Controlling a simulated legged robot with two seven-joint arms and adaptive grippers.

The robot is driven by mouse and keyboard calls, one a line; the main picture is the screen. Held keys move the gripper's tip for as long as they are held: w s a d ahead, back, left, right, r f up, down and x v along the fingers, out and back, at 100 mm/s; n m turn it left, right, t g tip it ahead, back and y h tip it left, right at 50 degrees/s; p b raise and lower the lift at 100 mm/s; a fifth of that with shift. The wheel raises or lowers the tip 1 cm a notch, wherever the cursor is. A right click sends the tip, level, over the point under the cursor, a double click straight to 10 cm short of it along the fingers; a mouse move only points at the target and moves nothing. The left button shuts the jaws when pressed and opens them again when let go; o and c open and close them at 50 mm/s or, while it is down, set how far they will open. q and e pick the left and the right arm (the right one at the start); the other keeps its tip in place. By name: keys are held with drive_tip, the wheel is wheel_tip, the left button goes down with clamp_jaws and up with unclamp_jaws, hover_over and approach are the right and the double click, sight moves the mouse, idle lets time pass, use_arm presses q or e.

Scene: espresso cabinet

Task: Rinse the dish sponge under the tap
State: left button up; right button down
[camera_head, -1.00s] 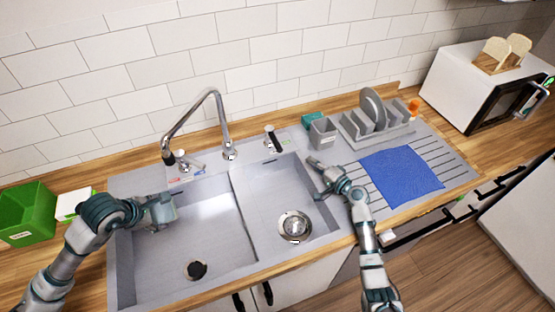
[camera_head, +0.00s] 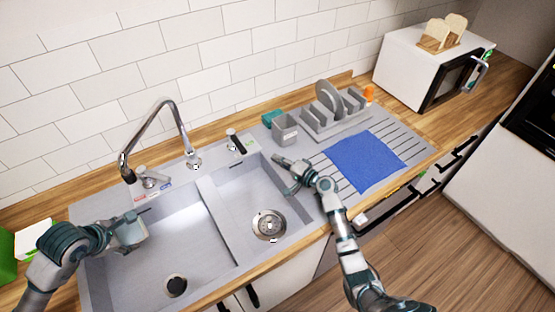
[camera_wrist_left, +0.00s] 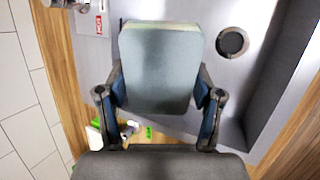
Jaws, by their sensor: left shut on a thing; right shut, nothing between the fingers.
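A grey-blue dish sponge (camera_head: 132,232) with a pale yellowish edge is held over the left sink basin, near its left side. It fills the middle of the left wrist view (camera_wrist_left: 160,70). My left gripper (camera_head: 120,231) is shut on it, with one finger on each side in the left wrist view (camera_wrist_left: 160,92). The tap (camera_head: 176,118) has a tall arched spout whose end (camera_head: 128,175) hangs above and behind the sponge in the picture. No water shows. My right gripper (camera_head: 282,162) is shut and empty above the right basin's back right rim.
The double sink (camera_head: 208,222) has a dividing wall and two drains. A blue cloth (camera_head: 367,162) lies on the ridged drainboard. A grey cup (camera_head: 285,129) and a dish rack (camera_head: 335,118) stand behind. A microwave (camera_head: 420,65) is at the back right; a green box (camera_head: 6,250) at far left.

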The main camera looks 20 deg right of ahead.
use_arm(q)
drive_tip(key=s+a+r, duration=0.1)
drive_tip(key=s+r, duration=0.3)
drive_tip(key=shift+s+a, duration=0.3)
drive_tip(key=shift+s, duration=0.1)
use_arm(e)
drive_tip(key=shift+f, duration=0.1)
drive_tip(key=shift+s+f, duration=0.1)
drive_tip(key=shift+s, duration=0.05)
idle(0.7)
